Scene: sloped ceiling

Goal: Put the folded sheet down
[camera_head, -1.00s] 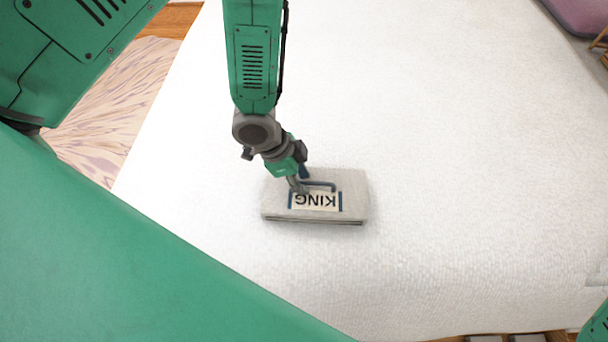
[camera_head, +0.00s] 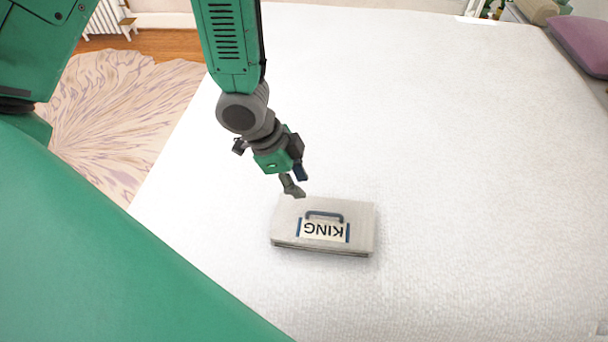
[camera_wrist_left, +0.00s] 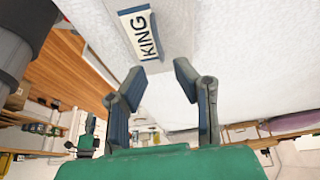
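The folded sheet (camera_head: 362,214) is a flat, pale grey bundle with a dark handle and a "KING" label, lying on the white bed (camera_head: 450,130). In the left wrist view the label (camera_wrist_left: 141,34) shows beyond the fingertips. My left gripper (camera_head: 297,181) is above and just behind the sheet's upper left edge, apart from it. In the left wrist view its two fingers (camera_wrist_left: 160,72) stand apart with nothing between them. My right gripper is not in view.
The bed top is clear around the sheet. A purple cushion (camera_head: 582,42) lies at the far right. A patterned rug (camera_head: 115,115) covers the wooden floor left of the bed, with a white radiator (camera_head: 105,20) behind it.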

